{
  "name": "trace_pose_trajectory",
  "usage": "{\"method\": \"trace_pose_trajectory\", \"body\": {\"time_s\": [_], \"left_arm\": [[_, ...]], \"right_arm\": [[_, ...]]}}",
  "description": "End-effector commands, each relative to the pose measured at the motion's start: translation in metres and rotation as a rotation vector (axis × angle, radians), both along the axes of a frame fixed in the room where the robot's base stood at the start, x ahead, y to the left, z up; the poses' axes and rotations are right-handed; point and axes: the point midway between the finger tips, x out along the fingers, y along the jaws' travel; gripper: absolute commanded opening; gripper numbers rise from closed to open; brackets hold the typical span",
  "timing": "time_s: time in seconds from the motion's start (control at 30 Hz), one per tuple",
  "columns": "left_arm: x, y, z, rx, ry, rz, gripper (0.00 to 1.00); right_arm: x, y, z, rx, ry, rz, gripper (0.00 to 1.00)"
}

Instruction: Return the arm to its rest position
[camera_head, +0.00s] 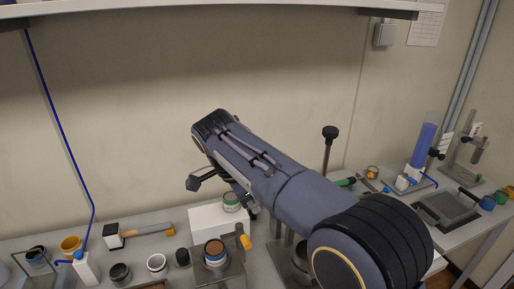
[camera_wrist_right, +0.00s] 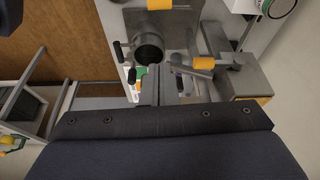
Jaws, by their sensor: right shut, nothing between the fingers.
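My right arm (camera_head: 275,175) reaches from the lower right up and across the bench. My right gripper (camera_head: 243,195) hangs under the wrist, partly hidden by the arm, above the bench near a white block (camera_head: 208,221) with a green-and-white tin (camera_head: 231,201). In the right wrist view the right gripper's fingers (camera_wrist_right: 160,86) are together with nothing between them. They point toward a dark metal cylinder (camera_wrist_right: 148,50) and an orange-handled metal part (camera_wrist_right: 204,63); whether they touch anything I cannot tell. My left gripper is not in view.
A blue-labelled tin of soil (camera_head: 215,257) stands on a metal plate at front centre. Several cups and a hammer-like tool (camera_head: 140,232) are at left. A black-knobbed post (camera_head: 330,135) rises behind the arm. A stand with a blue cylinder (camera_head: 424,145) is at right. A shelf (camera_head: 230,4) runs overhead.

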Motion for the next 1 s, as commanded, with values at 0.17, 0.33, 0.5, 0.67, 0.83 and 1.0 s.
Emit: {"method": "trace_pose_trajectory", "body": {"time_s": [0.17, 0.33, 0.5, 0.67, 0.83, 1.0], "left_arm": [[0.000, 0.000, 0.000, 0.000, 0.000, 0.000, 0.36], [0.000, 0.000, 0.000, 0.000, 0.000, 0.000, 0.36], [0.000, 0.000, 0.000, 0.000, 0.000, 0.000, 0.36], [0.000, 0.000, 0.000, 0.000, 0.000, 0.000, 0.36], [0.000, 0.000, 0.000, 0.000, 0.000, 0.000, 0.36], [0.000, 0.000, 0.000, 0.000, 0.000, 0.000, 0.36]], "right_arm": [[-0.006, -0.059, 0.005, 0.112, 0.073, 0.090, 0.00], [-0.042, -0.142, 0.005, 0.304, 0.114, 0.303, 0.00], [-0.102, -0.199, -0.003, 0.439, 0.034, 0.533, 0.00], [-0.166, -0.227, -0.020, 0.467, -0.105, 0.737, 0.00], [-0.223, -0.233, -0.047, 0.392, -0.247, 0.908, 0.00], [-0.251, -0.229, -0.071, 0.300, -0.319, 1.003, 0.00]]}}
